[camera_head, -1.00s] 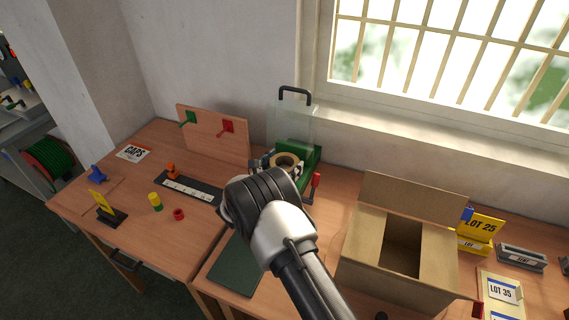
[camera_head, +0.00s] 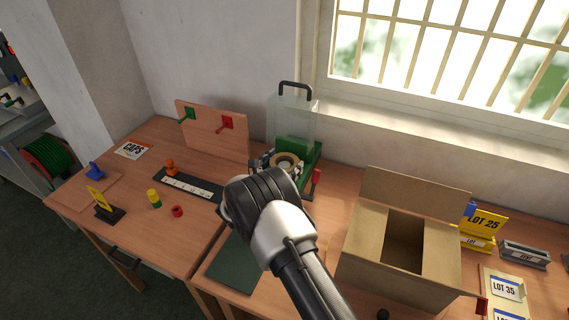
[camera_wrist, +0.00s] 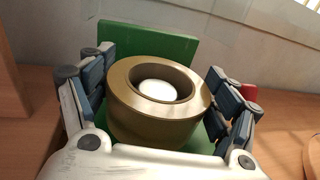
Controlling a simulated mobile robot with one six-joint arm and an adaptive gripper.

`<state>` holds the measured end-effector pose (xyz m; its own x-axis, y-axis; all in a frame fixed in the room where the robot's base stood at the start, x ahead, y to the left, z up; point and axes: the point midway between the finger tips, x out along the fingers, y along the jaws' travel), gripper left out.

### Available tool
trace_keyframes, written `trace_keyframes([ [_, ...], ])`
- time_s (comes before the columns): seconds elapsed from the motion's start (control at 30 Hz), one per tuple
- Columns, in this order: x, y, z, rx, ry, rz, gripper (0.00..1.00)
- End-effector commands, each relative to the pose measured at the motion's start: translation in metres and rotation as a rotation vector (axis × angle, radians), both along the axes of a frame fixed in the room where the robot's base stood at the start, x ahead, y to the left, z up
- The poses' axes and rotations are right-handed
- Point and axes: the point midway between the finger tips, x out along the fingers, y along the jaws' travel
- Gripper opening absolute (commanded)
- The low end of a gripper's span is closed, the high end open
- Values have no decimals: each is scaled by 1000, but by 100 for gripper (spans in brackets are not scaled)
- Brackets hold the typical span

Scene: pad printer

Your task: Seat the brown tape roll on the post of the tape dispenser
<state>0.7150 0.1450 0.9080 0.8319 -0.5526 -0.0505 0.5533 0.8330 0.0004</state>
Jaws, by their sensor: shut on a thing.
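The brown tape roll (camera_head: 293,160) is a thick ring. In the wrist view the roll (camera_wrist: 125,116) sits between the two fingers of my gripper (camera_wrist: 160,84), which is shut on its outer sides. A pale round thing (camera_wrist: 158,90) shows inside the roll's hole; it looks like the top of a post, but its depth in the hole is unclear. A green body (camera_head: 311,156), apparently the tape dispenser, stands around and behind the roll; its green back plate (camera_wrist: 150,45) rises behind the roll in the wrist view. The roll's underside is hidden.
A clear guard with a black handle (camera_head: 296,86) stands just behind the roll. A wooden board with green and red pegs (camera_head: 212,132) is to the left. An open cardboard box (camera_head: 370,240) is to the right. A dark green mat (camera_head: 236,265) lies in front.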

Motion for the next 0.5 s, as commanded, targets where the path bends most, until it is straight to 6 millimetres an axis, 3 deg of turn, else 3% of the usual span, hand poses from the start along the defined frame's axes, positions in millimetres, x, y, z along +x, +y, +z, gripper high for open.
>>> trace_keyframes([
  [0.2,0,0,0,0,-1,0,51],
  [0.23,0,0,0,0,-1,0,82],
  [0.5,0,0,0,-1,-1,0,100],
])
